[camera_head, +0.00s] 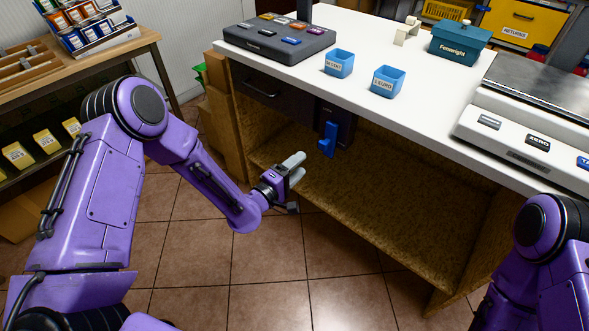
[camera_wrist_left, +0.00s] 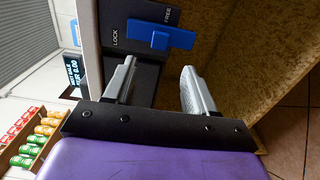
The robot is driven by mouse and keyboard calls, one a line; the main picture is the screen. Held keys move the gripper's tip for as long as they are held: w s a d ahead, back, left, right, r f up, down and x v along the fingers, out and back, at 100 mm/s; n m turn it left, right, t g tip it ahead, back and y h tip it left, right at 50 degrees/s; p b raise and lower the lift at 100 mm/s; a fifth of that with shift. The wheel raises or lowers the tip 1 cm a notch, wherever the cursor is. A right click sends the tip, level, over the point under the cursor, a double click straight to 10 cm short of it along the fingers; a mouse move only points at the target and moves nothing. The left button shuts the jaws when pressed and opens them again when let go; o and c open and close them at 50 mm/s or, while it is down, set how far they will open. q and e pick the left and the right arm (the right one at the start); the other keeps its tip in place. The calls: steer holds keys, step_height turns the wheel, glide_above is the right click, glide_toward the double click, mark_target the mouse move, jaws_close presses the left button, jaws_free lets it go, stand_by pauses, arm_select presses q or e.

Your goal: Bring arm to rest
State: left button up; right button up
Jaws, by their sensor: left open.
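My left gripper (camera_head: 298,168) is in front of the open shelf space under the white counter. Its two grey fingers are apart, with nothing between them. The left wrist view also shows the open fingers (camera_wrist_left: 158,75), pointing toward a blue lever (camera_wrist_left: 161,35) on a dark panel marked LOCK and FREE. In the head view the blue lever (camera_head: 327,139) is a little beyond and right of the fingertips, apart from them. My left arm is bent and reaches in from the left. Only part of my right arm shows at the lower right; its gripper is out of view.
The white counter (camera_head: 400,118) carries two blue cups (camera_head: 339,64) (camera_head: 387,82), a dark button panel (camera_head: 275,42), a teal box (camera_head: 460,44) and a scale (camera_head: 520,130). A wooden display table (camera_head: 140,42) stands at left. The tiled floor (camera_head: 270,270) before the counter is clear.

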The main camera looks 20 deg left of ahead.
arm_select(q)
steer(key=shift+s+a, duration=0.3)
steer(key=shift+s, duration=0.35)
steer(key=s+a+f+m+g+y+p, duration=0.1)
steer(key=s+a+f+m+g+y, duration=0.15)
steer(key=s+f, duration=0.3)
steer(key=s+a+f+m+g+y+p, duration=0.1)
steer(key=s+a+f+m+g+y, duration=0.15)
steer(key=s+f, duration=0.3)
steer(key=s+a+f+g+y+p, duration=0.1)
steer(key=s+a+g, duration=0.1)
steer(key=s, duration=0.5)
steer(key=s+a+f+m+g+y+p, duration=0.1)
steer(key=s+a+f+g+y, duration=0.1)
steer(key=s, duration=0.6)
steer(key=s+a+f+m+g+y, duration=0.1)
steer(key=s+a+g, duration=0.3)
steer(key=s, duration=0.4)
steer(key=shift+f+y+p, duration=0.2)
steer(key=shift+y+p, duration=0.2)
steer(key=shift+y, duration=0.2)
